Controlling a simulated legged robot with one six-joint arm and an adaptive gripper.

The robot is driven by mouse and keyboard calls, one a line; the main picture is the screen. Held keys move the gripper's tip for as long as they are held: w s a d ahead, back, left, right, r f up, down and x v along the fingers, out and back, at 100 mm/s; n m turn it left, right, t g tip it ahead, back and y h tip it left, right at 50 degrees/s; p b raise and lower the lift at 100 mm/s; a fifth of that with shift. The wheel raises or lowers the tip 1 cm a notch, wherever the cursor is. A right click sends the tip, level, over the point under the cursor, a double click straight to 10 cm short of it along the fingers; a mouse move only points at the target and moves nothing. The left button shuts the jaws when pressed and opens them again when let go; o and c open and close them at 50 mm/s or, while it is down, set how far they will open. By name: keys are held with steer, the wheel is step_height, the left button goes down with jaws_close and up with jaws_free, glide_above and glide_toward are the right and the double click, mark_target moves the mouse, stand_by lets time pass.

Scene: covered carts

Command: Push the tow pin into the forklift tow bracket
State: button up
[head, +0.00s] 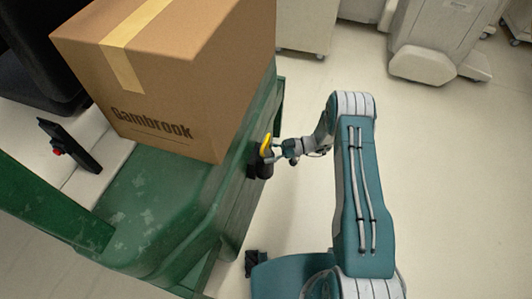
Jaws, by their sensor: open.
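A yellow loop-shaped part, apparently the handle of the tow pin (266,145), stands at the black tow bracket (257,163) on the side of the green forklift (150,215). My gripper (274,152) is open right at the yellow handle, on its right side. The picture is too small to tell whether the fingers touch it. The pin's shaft does not show, so how deep it sits in the bracket cannot be told.
A cardboard box (175,80) marked "Gambrook" sits on the forklift just left of the bracket. Covered carts (440,40) stand at the back right. The pale floor (460,180) to the right is clear.

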steer(key=w+d, duration=0.2)
steer(key=d, duration=0.9)
steer(key=shift+d+r, duration=0.2)
steer(key=shift+r, duration=0.2)
steer(key=s+a+r+m+h, duration=0.1)
steer(key=s+r+m+h, duration=0.15)
steer(key=r, duration=0.65)
steer(key=s+r+m+h, duration=0.2)
steer(key=r+m+h, duration=0.15)
steer(key=r, duration=0.55)
steer(key=s+a+r+m+h, duration=0.1)
steer(key=s+r+m+h, duration=0.15)
steer(key=r, duration=0.65)
steer(key=s+d+r+m+t+h, duration=0.2)
steer(key=s+r+m+t+h, duration=0.2)
steer(key=s, duration=0.6)
steer(key=s+d+r+m+t+h, duration=0.2)
steer(key=s+r+m+t+h, duration=0.2)
steer(key=s+r+m, duration=0.3)
steer(key=shift+s+r+t, duration=0.3)
steer(key=shift+s+r, duration=0.1)
steer(key=shift+s, duration=1.45)
